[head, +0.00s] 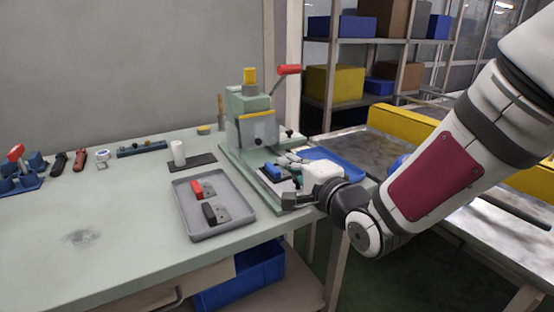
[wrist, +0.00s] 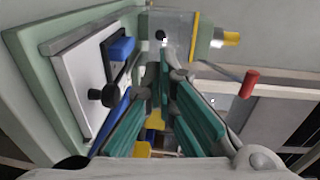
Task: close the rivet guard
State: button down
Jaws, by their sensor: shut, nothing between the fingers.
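The rivet press is pale green, with a red-knobbed lever, and stands at the table's right end in the head view. Its guard (head: 257,131) is a see-through panel with a yellow strip along its upper edge, in front of the press head. It also shows at the top of the wrist view (wrist: 175,36), with a small dark knob near it. I cannot tell how far it is open. My gripper (head: 283,160) is over the press bed, in front of and below the guard. In the wrist view its teal-padded fingers (wrist: 165,72) are shut and empty, apart from the guard as far as shown.
A pale plate with a blue block (wrist: 121,48) and black knob (wrist: 108,96) lies on the press bed. A grey tray (head: 180,208) holds red and black parts. A white cylinder (head: 178,152) stands behind it. The table's front left is clear. A conveyor (head: 470,215) is right.

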aim_at(259, 141)
jog(key=shift+w+a, duration=0.2)
jog(key=shift+w, duration=0.1)
jog(key=b+x, duration=0.3)
jog(key=x, duration=1)
jog(key=shift+b, duration=0.35)
